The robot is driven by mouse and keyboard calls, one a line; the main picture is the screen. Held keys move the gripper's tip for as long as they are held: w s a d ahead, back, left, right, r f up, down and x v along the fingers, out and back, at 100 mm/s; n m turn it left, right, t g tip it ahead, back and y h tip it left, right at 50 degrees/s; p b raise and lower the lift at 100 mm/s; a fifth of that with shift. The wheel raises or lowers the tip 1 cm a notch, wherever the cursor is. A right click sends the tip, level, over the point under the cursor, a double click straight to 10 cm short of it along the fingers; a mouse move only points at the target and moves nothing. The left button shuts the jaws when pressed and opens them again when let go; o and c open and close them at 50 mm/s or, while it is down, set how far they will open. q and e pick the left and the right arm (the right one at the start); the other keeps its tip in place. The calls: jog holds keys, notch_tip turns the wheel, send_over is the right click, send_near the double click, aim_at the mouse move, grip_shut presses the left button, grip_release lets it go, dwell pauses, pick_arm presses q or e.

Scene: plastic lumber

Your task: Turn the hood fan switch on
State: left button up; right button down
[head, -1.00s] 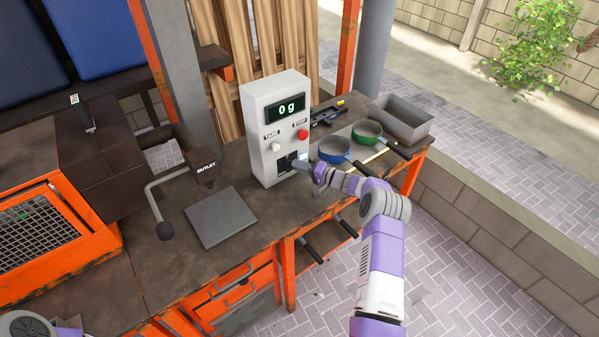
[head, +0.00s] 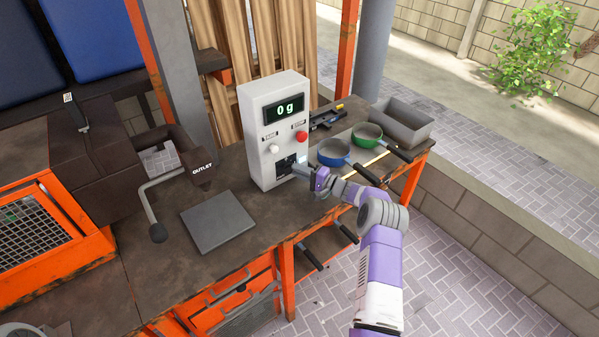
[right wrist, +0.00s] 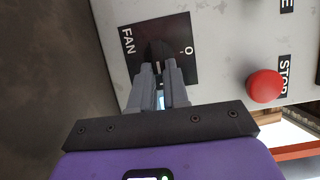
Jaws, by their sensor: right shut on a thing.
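The white control box (head: 258,150) stands on the workbench, its display reading 0 g. The black fan switch plate (head: 284,165) is low on its front face. In the right wrist view the plate is marked FAN, with a white O mark to the right of the dark switch knob (right wrist: 153,47). My right gripper (head: 297,170) is at the plate. In the right wrist view its grey fingers (right wrist: 160,75) are shut on the knob and partly hide it. The switch's exact setting cannot be told. My left gripper is not in view.
A red STOP button (right wrist: 265,86) is close to my right fingers. Blue (head: 334,152) and green (head: 368,133) pans and a grey bin (head: 408,122) stand right of the box. A grey plate (head: 218,221) and a handled outlet (head: 200,172) are to its left.

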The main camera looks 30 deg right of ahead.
jog(key=c, duration=1.1)
grip_release()
jog(key=v, duration=0.7)
jog(key=shift+s+d+p, duration=0.1)
jog(key=shift+s+p, duration=0.15)
jog(key=shift+p, duration=0.15)
